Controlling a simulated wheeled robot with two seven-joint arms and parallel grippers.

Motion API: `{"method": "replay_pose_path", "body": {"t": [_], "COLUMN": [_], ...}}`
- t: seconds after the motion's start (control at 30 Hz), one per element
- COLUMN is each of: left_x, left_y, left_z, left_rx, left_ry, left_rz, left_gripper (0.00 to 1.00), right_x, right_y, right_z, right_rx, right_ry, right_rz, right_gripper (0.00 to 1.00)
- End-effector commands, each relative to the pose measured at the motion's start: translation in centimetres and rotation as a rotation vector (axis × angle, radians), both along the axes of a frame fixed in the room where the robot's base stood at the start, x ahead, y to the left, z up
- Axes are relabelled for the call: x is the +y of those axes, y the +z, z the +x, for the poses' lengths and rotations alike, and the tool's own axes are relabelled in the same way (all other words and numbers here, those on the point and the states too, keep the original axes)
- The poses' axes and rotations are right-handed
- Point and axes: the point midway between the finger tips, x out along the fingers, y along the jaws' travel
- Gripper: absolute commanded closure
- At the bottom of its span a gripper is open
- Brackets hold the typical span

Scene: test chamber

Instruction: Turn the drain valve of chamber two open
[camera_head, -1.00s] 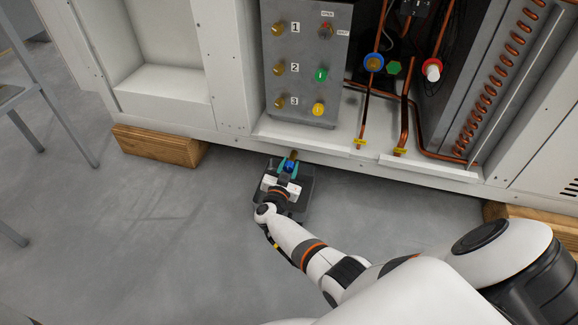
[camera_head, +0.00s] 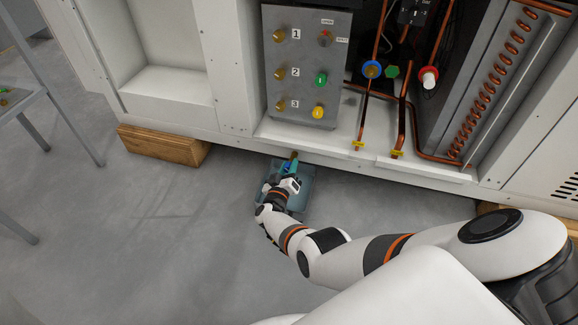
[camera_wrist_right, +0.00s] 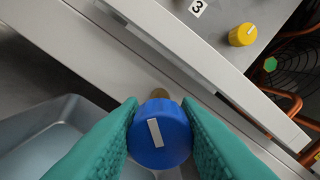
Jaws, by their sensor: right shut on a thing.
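The drain valve shows in the right wrist view as a round blue knob (camera_wrist_right: 158,135) with a white bar mark, which stands tilted from upright in that picture. A brass part (camera_wrist_right: 159,95) shows behind the knob, at the cabinet's lower edge. My right gripper (camera_wrist_right: 160,122) is shut on the blue knob, with one teal finger on each side. In the head view the right gripper (camera_head: 291,171) is low in front of the cabinet and mostly hides the knob. My left gripper is not in view.
A grey pan (camera_head: 302,199) lies on the floor under the right gripper. Above is a grey panel (camera_head: 301,60) numbered 1 to 3, with a green knob (camera_head: 321,79) and a yellow knob (camera_head: 318,112). Copper pipes are to its right. A wooden block (camera_head: 160,146) supports the cabinet at left.

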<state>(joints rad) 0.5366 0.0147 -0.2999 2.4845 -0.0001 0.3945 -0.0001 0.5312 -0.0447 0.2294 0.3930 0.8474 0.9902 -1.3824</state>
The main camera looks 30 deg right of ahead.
Motion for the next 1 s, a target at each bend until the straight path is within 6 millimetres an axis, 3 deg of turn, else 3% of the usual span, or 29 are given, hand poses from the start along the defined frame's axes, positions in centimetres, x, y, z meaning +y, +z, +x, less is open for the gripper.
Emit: {"method": "replay_pose_path", "body": {"t": [0.5, 1.0], "left_x": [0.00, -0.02], "left_y": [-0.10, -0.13], "left_z": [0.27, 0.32], "left_rx": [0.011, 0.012], "left_ry": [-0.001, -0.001], "left_rz": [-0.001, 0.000], "left_gripper": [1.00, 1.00], "right_x": [0.14, 0.14], "right_y": [-0.19, -0.22], "right_z": [0.09, 0.17], "right_rx": [0.353, 0.517], "right_ry": [0.001, 0.002], "right_rz": [-0.299, -0.440], "right_gripper": [0.93, 0.93]}}
